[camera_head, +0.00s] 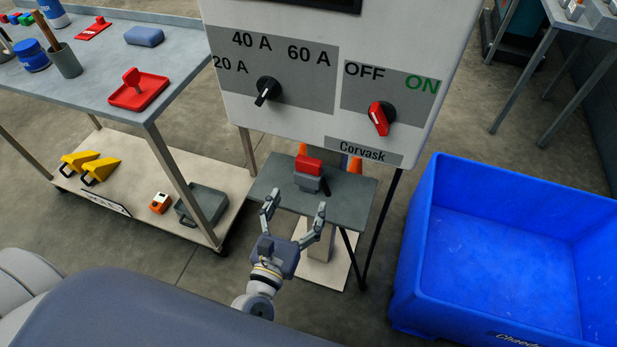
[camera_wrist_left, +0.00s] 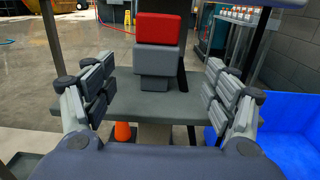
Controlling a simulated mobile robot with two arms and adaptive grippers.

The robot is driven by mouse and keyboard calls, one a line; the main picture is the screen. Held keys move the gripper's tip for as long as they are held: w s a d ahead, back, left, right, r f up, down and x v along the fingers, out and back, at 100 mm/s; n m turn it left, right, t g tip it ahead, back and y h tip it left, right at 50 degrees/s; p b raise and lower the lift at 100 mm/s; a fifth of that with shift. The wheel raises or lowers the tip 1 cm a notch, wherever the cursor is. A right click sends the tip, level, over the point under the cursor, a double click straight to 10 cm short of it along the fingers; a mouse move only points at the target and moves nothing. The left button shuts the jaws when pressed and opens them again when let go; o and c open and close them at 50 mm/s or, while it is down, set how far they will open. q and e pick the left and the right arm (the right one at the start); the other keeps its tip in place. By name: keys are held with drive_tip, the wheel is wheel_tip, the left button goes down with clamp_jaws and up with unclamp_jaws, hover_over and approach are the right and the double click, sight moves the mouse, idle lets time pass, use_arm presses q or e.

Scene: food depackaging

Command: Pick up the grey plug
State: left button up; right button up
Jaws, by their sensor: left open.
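A grey plug (camera_head: 308,183) sits on a small grey-green stand (camera_head: 347,207) under the control panel, with a red block (camera_head: 309,164) right above it. In the left wrist view the grey plug (camera_wrist_left: 156,62) is upright below the red block (camera_wrist_left: 158,28), between my open fingers and farther off. My left gripper (camera_head: 294,211) is open and empty in front of the plug, its fingertips pointing toward it. A dark part shows behind the plug; how they join I cannot tell. My right gripper is not in view.
The panel (camera_head: 372,155) with a black dial (camera_head: 267,90) and a red dial (camera_head: 381,118) hangs over the stand. A large blue bin (camera_head: 480,252) stands at right. A workbench (camera_head: 85,88) with tools is at left.

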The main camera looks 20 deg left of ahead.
sight(305, 178)
use_arm(q)
drive_tip(key=w, duration=0.4)
drive_tip(key=w+p, duration=0.1)
drive_tip(key=w, duration=0.1)
drive_tip(key=w+r+p, duration=0.1)
drive_tip(key=w, duration=0.1)
drive_tip(key=shift+w+a, duration=0.15)
drive_tip(key=shift+w, duration=0.55)
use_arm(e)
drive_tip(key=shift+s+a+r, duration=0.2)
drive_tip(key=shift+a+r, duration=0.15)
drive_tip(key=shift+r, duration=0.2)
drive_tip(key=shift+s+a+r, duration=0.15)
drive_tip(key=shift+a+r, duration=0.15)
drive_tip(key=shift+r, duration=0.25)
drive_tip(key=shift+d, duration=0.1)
use_arm(q)
drive_tip(key=c, duration=1.3)
drive_tip(key=shift+r, duration=0.1)
drive_tip(key=c, duration=0.3)
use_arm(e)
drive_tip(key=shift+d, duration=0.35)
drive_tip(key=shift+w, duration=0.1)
